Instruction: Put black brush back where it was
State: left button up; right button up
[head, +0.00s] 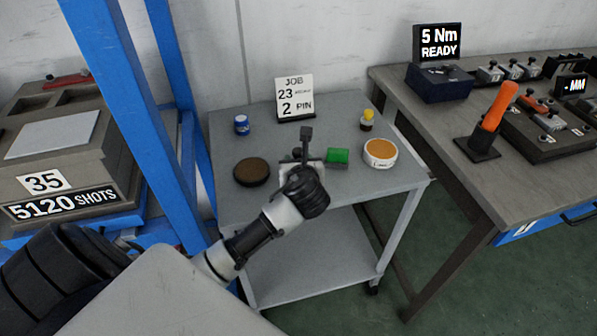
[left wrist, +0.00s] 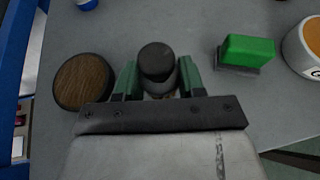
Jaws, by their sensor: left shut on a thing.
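My left gripper (head: 302,160) is over the small grey cart, shut on the black brush (head: 306,137). The brush's dark upper part stands up above the fingers in the head view. In the left wrist view, its round black end (left wrist: 157,60) sits between the green fingers of the left gripper (left wrist: 157,82). The brush's lower end is hidden, so I cannot tell whether it touches the cart top. My right gripper is not in view.
On the cart top (head: 225,130) stand a dark round pad (head: 252,172), a green block (head: 337,156), a white tub with orange top (head: 380,153), a blue jar (head: 241,124), a yellow-capped bottle (head: 367,119) and a job sign (head: 295,97). A blue frame post (head: 125,100) is left.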

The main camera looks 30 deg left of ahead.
pick_arm(q)
notch_tip(320, 180, down, 3)
jog(key=shift+r+b, duration=0.1)
jog(key=shift+b, duration=0.2)
jog(key=o, duration=0.9)
jog(key=shift+s+d+r, duration=0.2)
jog(key=shift+s+d, duration=0.05)
jog(key=shift+d, duration=0.05)
jog(key=p+v, duration=0.2)
jog(key=v, duration=0.9)
jog(key=shift+s+d, duration=0.1)
jog(key=shift+s, duration=0.05)
